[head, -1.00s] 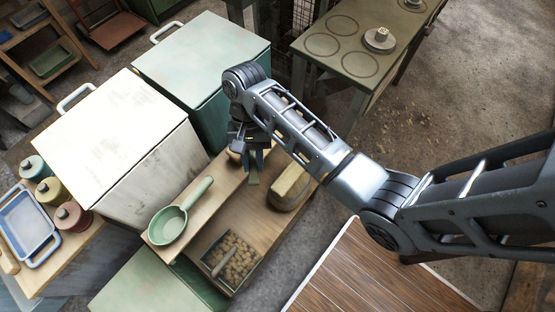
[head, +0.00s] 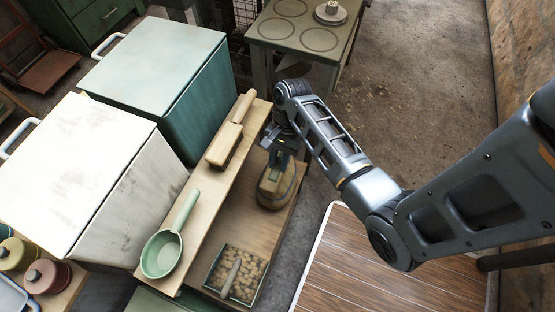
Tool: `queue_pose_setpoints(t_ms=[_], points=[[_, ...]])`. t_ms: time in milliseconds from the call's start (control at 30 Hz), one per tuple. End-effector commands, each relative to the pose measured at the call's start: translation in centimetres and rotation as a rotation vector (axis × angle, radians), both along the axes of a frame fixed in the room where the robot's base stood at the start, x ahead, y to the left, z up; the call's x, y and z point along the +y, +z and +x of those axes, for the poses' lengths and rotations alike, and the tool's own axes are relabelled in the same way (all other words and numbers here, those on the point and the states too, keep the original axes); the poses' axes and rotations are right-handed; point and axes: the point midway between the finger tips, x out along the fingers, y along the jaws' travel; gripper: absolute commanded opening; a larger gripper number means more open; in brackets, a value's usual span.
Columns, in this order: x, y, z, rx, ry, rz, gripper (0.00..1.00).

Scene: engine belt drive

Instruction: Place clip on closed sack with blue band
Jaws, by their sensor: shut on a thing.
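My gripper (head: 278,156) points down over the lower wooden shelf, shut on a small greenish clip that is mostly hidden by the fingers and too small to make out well. Right below the fingers lies a tan, rounded sack (head: 277,193) with a dark band across it. The fingers overlap the sack's upper end in the picture; I cannot tell whether the clip touches it. The band's colour is not clear as blue.
On the raised shelf left of my gripper lie a wooden tool with a handle (head: 226,143) and a green ladle (head: 162,254). A box of brown lumps with a scoop (head: 235,274) stands in front. A white chest (head: 75,165) and a teal chest (head: 160,75) stand to the left.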

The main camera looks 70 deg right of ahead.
Motion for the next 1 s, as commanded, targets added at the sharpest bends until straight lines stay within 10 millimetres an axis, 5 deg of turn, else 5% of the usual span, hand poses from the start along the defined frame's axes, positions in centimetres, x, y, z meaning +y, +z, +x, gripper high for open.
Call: queue_pose_setpoints(t_ms=[300,633,1000], points=[[-3.4,-2.4,1.8,0.001,0.001,0.001,0.0],[-3.5,-6.1,1.8,0.001,0.003,0.001,0.0],[-3.4,-6.5,1.8,0.0,0.002,0.001,0.0]])
